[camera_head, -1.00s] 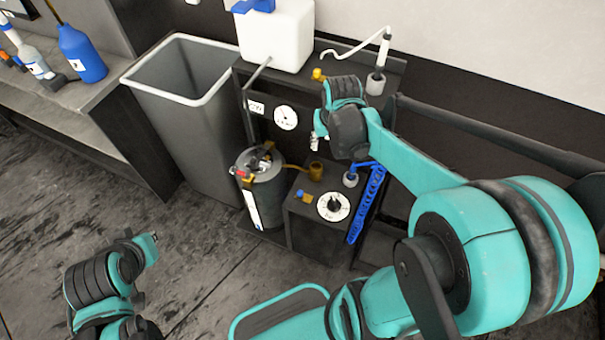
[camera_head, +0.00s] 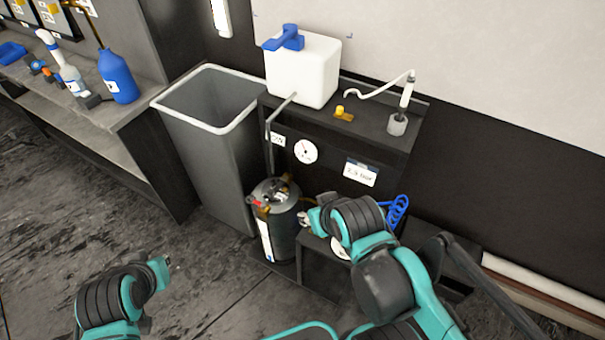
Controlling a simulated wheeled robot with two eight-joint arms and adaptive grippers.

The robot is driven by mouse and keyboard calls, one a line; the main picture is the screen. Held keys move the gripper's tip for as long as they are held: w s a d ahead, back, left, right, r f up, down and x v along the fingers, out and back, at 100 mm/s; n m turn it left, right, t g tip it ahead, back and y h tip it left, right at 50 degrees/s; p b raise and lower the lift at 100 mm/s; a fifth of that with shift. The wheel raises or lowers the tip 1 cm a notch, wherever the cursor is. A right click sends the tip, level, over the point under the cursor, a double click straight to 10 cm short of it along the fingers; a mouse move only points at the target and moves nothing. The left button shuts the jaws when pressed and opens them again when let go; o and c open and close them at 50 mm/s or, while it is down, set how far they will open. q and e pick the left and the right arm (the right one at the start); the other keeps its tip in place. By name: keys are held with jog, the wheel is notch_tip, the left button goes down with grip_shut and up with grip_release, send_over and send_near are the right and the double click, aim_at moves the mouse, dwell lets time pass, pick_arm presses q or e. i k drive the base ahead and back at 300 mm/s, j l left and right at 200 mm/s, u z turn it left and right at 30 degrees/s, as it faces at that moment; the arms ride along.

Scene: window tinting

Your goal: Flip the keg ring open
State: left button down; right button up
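The keg (camera_head: 284,232) is a dark upright cylinder with a white label, standing on a low base in front of the black cabinet. Its top (camera_head: 275,189) carries dark and brass-coloured fittings and a small red part at the left. The ring is too small to make out among them. My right gripper (camera_head: 303,219) is just to the right of the keg's upper side. I cannot tell whether it touches the keg or whether its fingers are parted. My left gripper (camera_head: 163,268) is over the floor at the lower left, away from the keg, its fingers too small to read.
A grey bin (camera_head: 222,165) stands close behind and left of the keg. A gauge (camera_head: 305,152) is on the cabinet front. A white container (camera_head: 303,75) sits on the cabinet top. A blue coiled hose (camera_head: 398,210) is behind my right arm. Floor at left is clear.

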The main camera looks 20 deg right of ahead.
aim_at(263, 205)
jog(key=i+j+z, duration=0.15)
jog(key=z, duration=0.35)
jog(key=i+j+z, duration=0.1)
jog(key=j+z, duration=0.15)
jog(key=z, duration=0.25)
